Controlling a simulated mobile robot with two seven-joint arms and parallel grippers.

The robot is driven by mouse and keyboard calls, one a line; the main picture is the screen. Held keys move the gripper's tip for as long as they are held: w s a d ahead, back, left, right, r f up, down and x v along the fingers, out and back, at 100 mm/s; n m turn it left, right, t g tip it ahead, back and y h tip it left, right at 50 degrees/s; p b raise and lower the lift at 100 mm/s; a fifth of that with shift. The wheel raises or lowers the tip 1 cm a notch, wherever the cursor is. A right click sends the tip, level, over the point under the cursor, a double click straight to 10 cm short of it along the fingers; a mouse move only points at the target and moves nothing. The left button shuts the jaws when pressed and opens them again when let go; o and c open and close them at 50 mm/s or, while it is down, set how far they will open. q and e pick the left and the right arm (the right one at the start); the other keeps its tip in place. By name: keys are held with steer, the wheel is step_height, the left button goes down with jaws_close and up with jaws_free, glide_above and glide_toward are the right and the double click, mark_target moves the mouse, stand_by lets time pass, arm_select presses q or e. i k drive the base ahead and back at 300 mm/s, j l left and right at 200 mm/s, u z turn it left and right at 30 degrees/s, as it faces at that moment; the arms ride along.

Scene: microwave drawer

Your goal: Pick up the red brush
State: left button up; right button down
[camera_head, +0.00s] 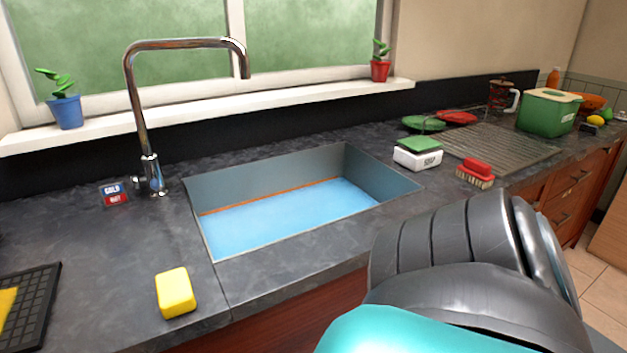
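The red brush (476,174) lies on the dark countertop to the right of the sink, near the counter's front edge. It has a red handle on top and pale bristles below. Nothing is touching it that I can see. A large part of my arm, dark grey and teal, fills the lower right of the view, in front of the counter and below the brush. Neither gripper's fingers show in the view.
A white soap box (417,155) stands left of the brush. A ribbed drainboard (500,146) lies behind it. The sink (300,205) holds blue water. A yellow sponge (175,292) lies front left. A green container (548,111) stands further right. Drawers (568,195) are below the counter.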

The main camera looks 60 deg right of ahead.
mark_target(473, 170)
steer(key=z, duration=3.05)
